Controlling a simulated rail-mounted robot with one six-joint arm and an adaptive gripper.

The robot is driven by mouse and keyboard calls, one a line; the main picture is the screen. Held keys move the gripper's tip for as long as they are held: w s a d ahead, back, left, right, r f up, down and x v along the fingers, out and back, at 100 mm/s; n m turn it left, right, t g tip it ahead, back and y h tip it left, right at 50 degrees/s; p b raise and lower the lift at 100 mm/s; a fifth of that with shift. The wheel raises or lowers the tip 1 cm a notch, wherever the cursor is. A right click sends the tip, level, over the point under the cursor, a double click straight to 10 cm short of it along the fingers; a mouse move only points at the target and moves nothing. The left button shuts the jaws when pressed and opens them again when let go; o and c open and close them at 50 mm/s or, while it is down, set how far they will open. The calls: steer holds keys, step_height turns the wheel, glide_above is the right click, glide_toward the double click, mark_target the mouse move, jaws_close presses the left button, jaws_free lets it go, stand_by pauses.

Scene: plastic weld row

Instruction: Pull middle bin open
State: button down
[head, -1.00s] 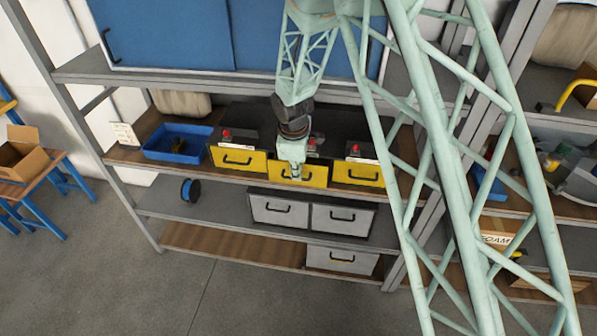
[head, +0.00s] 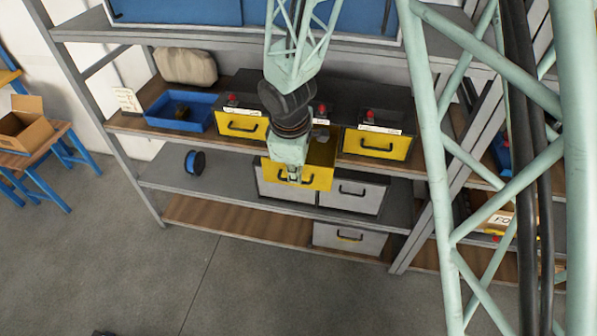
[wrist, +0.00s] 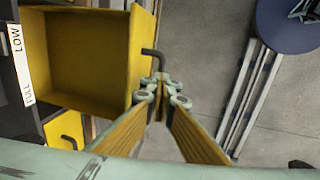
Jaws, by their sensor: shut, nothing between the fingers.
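The middle yellow bin (head: 320,178) stands pulled out from its dark cabinet, between two yellow bins that are flush with it. Its open top shows an empty yellow inside in the wrist view (wrist: 90,55). Its black handle (wrist: 152,52) is on the front face, partly hidden by my gripper in the head view. My gripper (head: 292,178) is in front of the bin's face, fingers at the handle. In the wrist view the fingertips (wrist: 161,88) are together at the handle's end. I cannot tell whether they touch it.
The left yellow bin (head: 241,125) and right yellow bin (head: 376,144) are closed. Grey bins (head: 352,195) sit on the shelf below. A blue tray (head: 180,112) and blue spool (head: 194,162) are to the left. The floor (head: 260,285) in front is clear.

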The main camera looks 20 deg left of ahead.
steer(key=shift+s+d+f+b, duration=0.15)
steer(key=shift+s+d+f, duration=0.05)
steer(key=shift+s, duration=0.35)
steer(key=shift+s+d+f+b, duration=0.15)
steer(key=shift+s+d+f, duration=0.05)
steer(key=shift+s, duration=0.3)
steer(key=c, duration=3.2)
jaws_free()
steer(key=shift+c, duration=0.2)
steer(key=shift+o, duration=0.7)
steer(key=shift+w+a, duration=0.1)
steer(key=shift+w+r, duration=0.1)
steer(key=shift+r, duration=0.05)
steer(key=shift+a+r, duration=0.1)
step_height(320, 180, up, 12)
steer(key=s, duration=0.2)
steer(key=shift+s, duration=0.15)
